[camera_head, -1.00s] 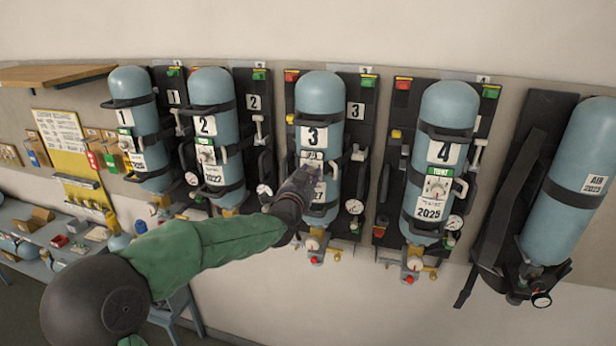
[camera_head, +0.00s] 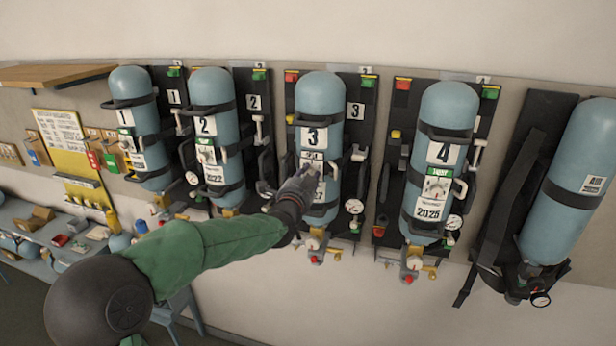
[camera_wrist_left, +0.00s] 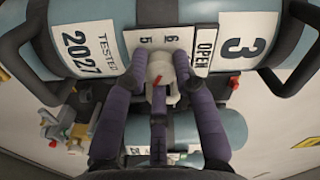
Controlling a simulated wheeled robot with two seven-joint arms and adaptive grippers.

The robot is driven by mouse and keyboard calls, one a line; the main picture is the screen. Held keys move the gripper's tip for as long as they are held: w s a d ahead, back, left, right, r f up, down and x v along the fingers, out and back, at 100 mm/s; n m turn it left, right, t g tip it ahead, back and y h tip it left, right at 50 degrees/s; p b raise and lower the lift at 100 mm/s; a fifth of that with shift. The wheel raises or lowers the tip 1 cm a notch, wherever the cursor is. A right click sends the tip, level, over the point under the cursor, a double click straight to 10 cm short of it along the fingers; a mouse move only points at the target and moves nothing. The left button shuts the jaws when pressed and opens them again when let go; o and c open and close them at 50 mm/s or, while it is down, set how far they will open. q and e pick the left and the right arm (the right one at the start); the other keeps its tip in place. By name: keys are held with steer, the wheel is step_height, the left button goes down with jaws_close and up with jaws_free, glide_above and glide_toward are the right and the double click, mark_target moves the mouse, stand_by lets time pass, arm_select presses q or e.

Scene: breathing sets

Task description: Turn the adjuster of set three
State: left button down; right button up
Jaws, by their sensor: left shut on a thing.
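Set three (camera_head: 320,100) is a blue-grey cylinder labelled 3, strapped to a black backplate on the wall. In the left wrist view the same cylinder (camera_wrist_left: 190,8) lies sideways, with an OPEN label and a TESTED 2027 label. Its adjuster (camera_wrist_left: 161,68) is a pale round knob with a red mark, in front of a white plate with 5 and 6 showing. My left gripper (camera_head: 308,172) reaches the front of set three. In the wrist view its fingers (camera_wrist_left: 158,80) are shut on the knob from both sides. The gripper hides the knob in the head view.
Set two (camera_head: 212,95) and set one (camera_head: 130,90) hang to the left, set four (camera_head: 448,105) to the right. A loose-strapped cylinder (camera_head: 575,170) hangs at far right. A bench (camera_head: 60,255) with parts stands at lower left.

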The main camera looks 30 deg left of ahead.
arm_select(q)
steer(key=shift+r, duration=0.15)
steer(key=c, duration=1)
jaws_free()
steer(key=shift+s, duration=0.1)
steer(key=v, duration=1.2)
